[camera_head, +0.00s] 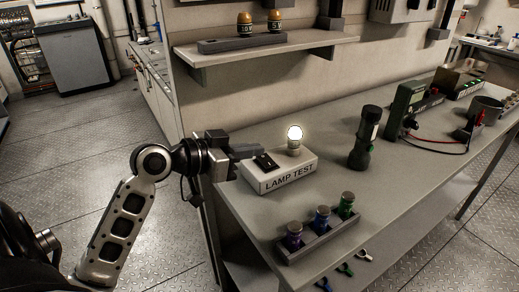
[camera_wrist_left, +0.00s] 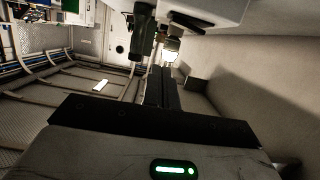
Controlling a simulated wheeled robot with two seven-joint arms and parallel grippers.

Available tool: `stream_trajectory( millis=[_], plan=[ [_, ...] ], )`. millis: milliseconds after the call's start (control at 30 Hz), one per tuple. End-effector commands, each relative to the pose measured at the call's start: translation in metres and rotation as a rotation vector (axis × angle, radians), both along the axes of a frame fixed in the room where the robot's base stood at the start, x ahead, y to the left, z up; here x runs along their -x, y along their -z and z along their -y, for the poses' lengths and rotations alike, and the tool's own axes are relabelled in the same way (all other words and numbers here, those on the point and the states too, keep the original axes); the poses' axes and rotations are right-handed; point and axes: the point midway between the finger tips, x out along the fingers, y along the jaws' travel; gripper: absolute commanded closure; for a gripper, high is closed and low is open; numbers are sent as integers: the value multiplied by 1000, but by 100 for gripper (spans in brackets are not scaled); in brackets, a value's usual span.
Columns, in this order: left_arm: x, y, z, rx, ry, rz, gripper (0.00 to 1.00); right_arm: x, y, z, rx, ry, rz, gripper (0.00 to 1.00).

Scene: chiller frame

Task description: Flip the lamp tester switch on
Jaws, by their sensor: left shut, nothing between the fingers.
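The lamp tester (camera_head: 296,175) is a pale box marked "LAMP TEST" on the near left part of the bench. Its bulb (camera_head: 295,134) glows white on top; a glow also shows past the fingers in the left wrist view. A dark switch (camera_head: 265,161) sits on the box's left top. My left gripper (camera_head: 250,151) is shut and empty, with its fingertips at the box's left edge, close beside the switch. I cannot tell whether they touch, nor make out the switch lever's position. My right gripper is not in view.
A dark flashlight (camera_head: 365,138) stands right of the tester. A tray (camera_head: 318,237) with several coloured bottles sits in front. A green meter (camera_head: 404,110) with cables stands farther right. A shelf (camera_head: 262,52) hangs above the bench. The bench's right front is clear.

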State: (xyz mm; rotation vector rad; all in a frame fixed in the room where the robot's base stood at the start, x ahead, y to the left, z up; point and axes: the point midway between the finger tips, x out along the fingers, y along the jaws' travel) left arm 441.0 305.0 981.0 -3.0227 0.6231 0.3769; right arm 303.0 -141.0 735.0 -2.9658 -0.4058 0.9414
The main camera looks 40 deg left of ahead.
Motion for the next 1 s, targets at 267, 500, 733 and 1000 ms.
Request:
stream_trajectory(
  millis=[267, 500, 733, 1000],
  plan=[
    [48, -9, -19, -1, -1, -1, 100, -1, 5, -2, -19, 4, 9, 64],
    [61, -15, -24, 0, 0, 2, 100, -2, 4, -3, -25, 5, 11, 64],
    [61, -15, -24, 0, 0, 2, 100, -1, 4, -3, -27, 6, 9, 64],
    [61, -15, -24, 1, 0, 2, 100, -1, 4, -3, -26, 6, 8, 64]
  ],
)
